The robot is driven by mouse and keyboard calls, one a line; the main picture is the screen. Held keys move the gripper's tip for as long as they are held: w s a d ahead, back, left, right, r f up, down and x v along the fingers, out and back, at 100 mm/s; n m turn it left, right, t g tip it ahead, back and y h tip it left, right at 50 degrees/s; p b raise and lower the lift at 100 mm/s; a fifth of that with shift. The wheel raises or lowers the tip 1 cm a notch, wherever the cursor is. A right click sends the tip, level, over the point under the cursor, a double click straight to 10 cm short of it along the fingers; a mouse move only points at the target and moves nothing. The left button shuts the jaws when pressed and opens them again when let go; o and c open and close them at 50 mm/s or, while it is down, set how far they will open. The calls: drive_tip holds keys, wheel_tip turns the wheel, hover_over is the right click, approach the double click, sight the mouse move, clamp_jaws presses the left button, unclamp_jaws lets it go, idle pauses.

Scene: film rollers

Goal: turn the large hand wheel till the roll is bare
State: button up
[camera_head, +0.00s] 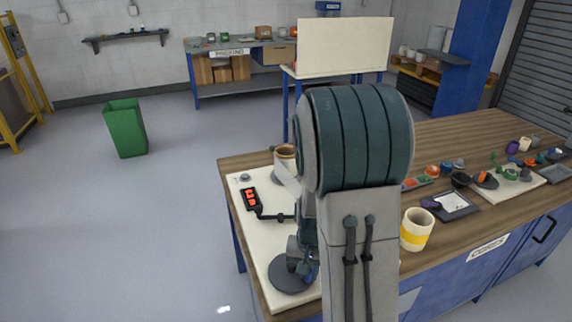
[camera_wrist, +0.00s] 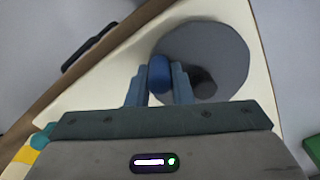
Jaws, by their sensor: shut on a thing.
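The large hand wheel is a dark grey disc (camera_head: 289,275) lying flat on the cream panel at the near left of the table. It also shows in the wrist view (camera_wrist: 222,45), with a dark round hub. A blue upright knob (camera_wrist: 160,70) stands near its edge. My gripper (camera_wrist: 160,84) has one finger on each side of this knob and is shut on it; in the head view the gripper (camera_head: 308,268) is low over the wheel. My arm hides much of the panel. A brown-rimmed roller (camera_head: 285,152) partly shows behind my arm; I cannot tell whether it is bare.
A black box with a red display (camera_head: 251,198) sits on the cream panel (camera_head: 262,236). A cream cup with a yellow band (camera_head: 417,230) stands right of my arm. Trays and small parts fill the table's right side. A green bin (camera_head: 125,128) stands on the open floor at left.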

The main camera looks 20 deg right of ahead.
drive_tip(key=shift+a, duration=0.1)
drive_tip(key=shift+w+d, duration=0.75)
drive_tip(key=shift+d, duration=0.05)
drive_tip(key=shift+w+d, duration=0.2)
drive_tip(key=shift+w, duration=0.3)
drive_tip(key=shift+w+d, duration=0.15)
drive_tip(key=shift+w, duration=0.35)
clamp_jaws()
drive_tip(key=shift+s, duration=0.1)
drive_tip(key=shift+w+d+b, duration=0.15)
drive_tip(key=shift+w+d, duration=0.1)
drive_tip(key=shift+w, duration=0.25)
drive_tip(key=shift+w+d+b, duration=0.15)
drive_tip(key=shift+w+d, duration=0.1)
drive_tip(key=shift+w, duration=0.25)
